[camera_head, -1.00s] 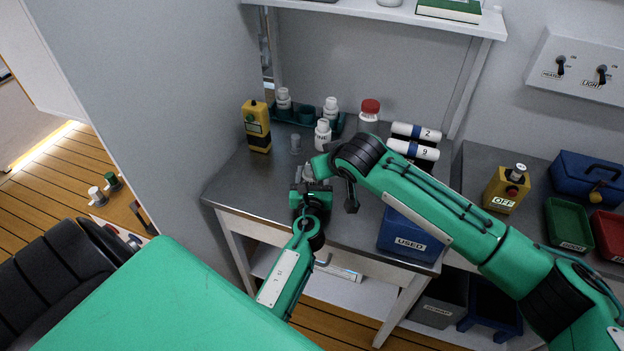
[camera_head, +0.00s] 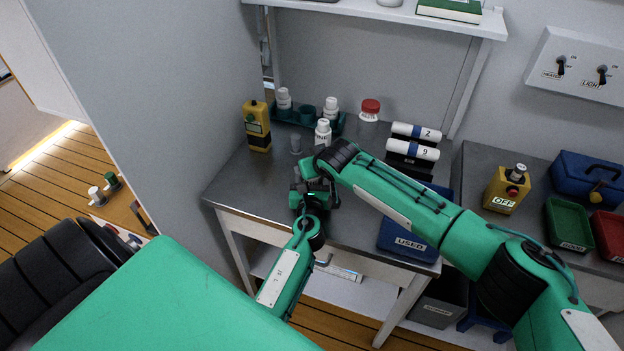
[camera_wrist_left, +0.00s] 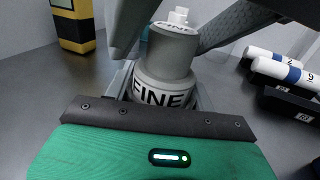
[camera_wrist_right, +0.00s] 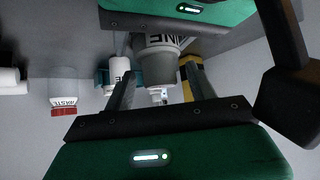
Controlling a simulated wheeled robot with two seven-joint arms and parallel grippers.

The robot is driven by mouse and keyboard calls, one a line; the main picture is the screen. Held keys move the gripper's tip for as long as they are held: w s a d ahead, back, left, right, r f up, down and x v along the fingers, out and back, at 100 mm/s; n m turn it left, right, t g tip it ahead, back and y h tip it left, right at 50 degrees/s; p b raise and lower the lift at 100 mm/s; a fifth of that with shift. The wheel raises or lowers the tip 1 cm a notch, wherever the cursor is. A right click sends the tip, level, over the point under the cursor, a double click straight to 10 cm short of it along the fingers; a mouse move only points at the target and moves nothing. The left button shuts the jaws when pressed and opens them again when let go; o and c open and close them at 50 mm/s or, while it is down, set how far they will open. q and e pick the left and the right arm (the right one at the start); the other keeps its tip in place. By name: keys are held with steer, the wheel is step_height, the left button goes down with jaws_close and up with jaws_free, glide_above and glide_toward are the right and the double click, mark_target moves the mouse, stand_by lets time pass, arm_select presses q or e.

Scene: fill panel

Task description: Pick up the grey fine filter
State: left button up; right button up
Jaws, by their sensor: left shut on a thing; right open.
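The right wrist view also shows the filter (camera_wrist_right: 158,62), with the picture turned over. My right gripper (camera_wrist_right: 155,88) is open, its fingers on either side of the filter's narrow end; I cannot tell whether they touch it. In the head view both grippers meet near the bench's front edge, my left (camera_head: 312,192) below my right (camera_head: 318,172), and they hide the filter.
Further back are a yellow device (camera_head: 257,127), a green tray (camera_head: 285,118) with white bottles, and a red-capped jar (camera_head: 369,110). White rolls (camera_head: 412,149) and a blue USED bin (camera_head: 405,242) lie to the right.

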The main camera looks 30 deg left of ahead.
jaws_close()
stand_by(0.3)
step_height(320, 180, up, 10)
steer(key=shift+r, duration=0.1)
arm_select(q)
steer(key=o, duration=1.1)
steer(key=v, duration=1.2)
steer(key=shift+s+a, duration=0.1)
